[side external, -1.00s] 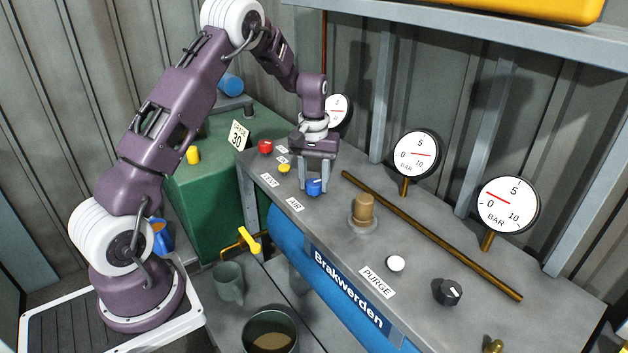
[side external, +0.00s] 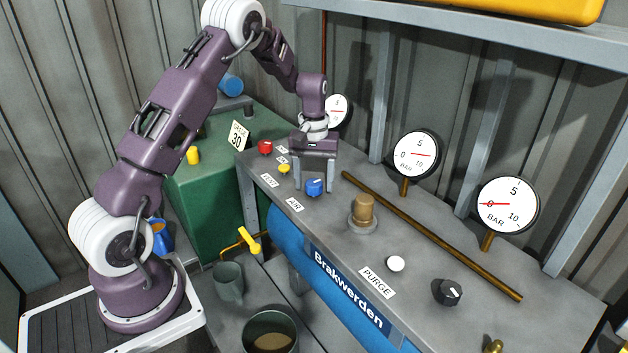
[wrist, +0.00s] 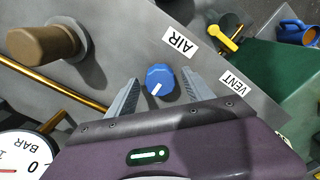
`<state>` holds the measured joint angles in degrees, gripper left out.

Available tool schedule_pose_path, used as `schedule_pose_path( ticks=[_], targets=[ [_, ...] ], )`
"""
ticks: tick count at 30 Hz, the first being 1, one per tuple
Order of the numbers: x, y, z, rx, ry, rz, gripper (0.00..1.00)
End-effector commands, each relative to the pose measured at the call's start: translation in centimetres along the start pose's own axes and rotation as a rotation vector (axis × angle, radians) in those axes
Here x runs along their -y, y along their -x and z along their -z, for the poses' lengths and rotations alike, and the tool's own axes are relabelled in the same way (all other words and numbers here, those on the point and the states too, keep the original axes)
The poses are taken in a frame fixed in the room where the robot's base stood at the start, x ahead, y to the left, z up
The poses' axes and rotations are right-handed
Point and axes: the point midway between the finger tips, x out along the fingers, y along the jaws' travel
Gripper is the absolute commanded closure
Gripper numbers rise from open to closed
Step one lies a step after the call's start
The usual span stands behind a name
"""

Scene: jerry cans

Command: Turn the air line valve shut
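The air line valve is a blue knob (side external: 315,187) on the grey panel, beside the AIR label (side external: 295,204). It also shows in the wrist view (wrist: 160,78), where its white mark points down and slightly left, towards my gripper's body. My gripper (side external: 317,184) is over the knob, with one finger on each side. In the wrist view the fingers (wrist: 160,90) are spread, with a visible gap between each finger and the knob. They hold nothing.
A yellow knob (side external: 284,168) and a red knob (side external: 265,147) sit close by on the left. A brown capped post (side external: 364,208) and a long brass pipe (side external: 430,235) are to the right. The nearest gauge's (side external: 508,204) red needle points at about 0.

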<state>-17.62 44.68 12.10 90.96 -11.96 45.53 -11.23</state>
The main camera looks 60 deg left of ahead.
Motion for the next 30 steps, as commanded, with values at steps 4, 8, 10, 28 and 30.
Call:
schedule_pose_path(
  ticks=[4, 8, 10, 28, 30],
  targets=[
    [0.0, 0.0, 0.0, 0.001, -0.001, 0.001, 0.4],
    [0.0, 1.6, 0.1, -0.003, -0.001, -0.001, 0.4],
    [-0.1, 3.1, 0.1, -0.004, -0.001, -0.002, 0.4],
    [-0.2, 8.0, -0.6, -0.008, -0.014, -0.009, 0.4],
    [-0.9, 10.8, -2.6, -0.034, -0.058, -0.037, 0.4]
  ],
)
